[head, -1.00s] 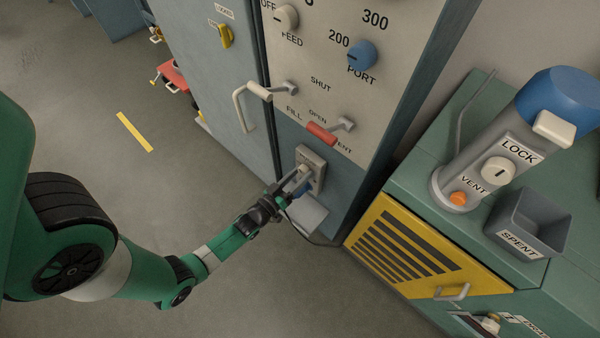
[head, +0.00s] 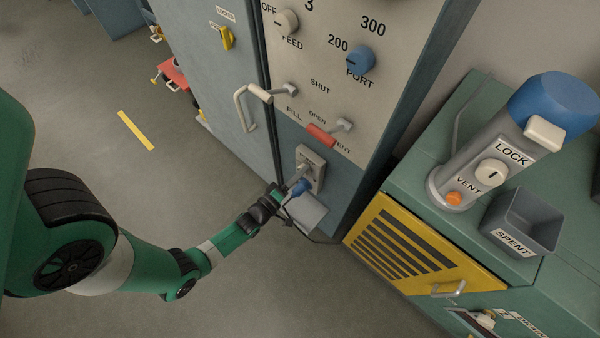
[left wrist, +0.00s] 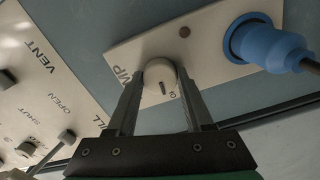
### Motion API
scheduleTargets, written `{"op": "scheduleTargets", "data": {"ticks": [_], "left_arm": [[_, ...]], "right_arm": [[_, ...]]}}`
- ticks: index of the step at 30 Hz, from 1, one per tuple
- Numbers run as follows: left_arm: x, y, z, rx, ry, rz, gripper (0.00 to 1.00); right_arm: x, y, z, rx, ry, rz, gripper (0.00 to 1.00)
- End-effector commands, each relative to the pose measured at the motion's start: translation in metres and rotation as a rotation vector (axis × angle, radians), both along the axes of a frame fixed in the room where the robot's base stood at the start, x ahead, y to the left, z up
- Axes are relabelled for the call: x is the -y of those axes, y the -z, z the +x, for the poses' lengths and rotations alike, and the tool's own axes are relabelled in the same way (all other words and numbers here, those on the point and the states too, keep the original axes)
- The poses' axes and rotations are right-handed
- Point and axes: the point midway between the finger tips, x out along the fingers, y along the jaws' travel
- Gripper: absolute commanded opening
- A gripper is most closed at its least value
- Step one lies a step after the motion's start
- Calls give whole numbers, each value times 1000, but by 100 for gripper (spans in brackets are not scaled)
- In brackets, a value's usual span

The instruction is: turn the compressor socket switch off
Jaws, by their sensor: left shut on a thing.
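The compressor socket plate (head: 317,160) is on the lower blue-grey front of the cabinet. In the left wrist view, its switch is a round, pale knob (left wrist: 162,72) with a dark pointer mark, on the pale plate (left wrist: 205,42). A blue plug (left wrist: 262,42) with a dark cable sits in the same plate, right of the knob; it also shows in the head view (head: 301,187). My left gripper (head: 300,178) is at the plate, with one finger on each side of the knob, shut on it. The plate lettering is partly hidden by the fingers. My right gripper is out of view.
A red-handled lever (head: 321,135) and a blue port knob (head: 360,60) are above the socket. A yellow vented door (head: 420,250) is to the right. The floor at left is open.

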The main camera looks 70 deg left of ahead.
Motion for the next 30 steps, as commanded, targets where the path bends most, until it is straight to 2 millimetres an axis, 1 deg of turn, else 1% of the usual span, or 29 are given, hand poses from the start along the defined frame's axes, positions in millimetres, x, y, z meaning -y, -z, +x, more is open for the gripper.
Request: {"op": "scheduleTargets", "data": {"ticks": [9,23,24,28,30], "left_arm": [[0,0,0,46,0,-90,0],[0,0,0,54,-1,-102,0],[0,0,0,53,-1,-102,57],[0,0,0,52,0,-101,80],[0,0,0,52,0,-101,82]], "right_arm": [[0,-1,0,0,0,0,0],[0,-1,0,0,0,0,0],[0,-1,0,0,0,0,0],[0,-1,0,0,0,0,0],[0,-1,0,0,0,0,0]]}}
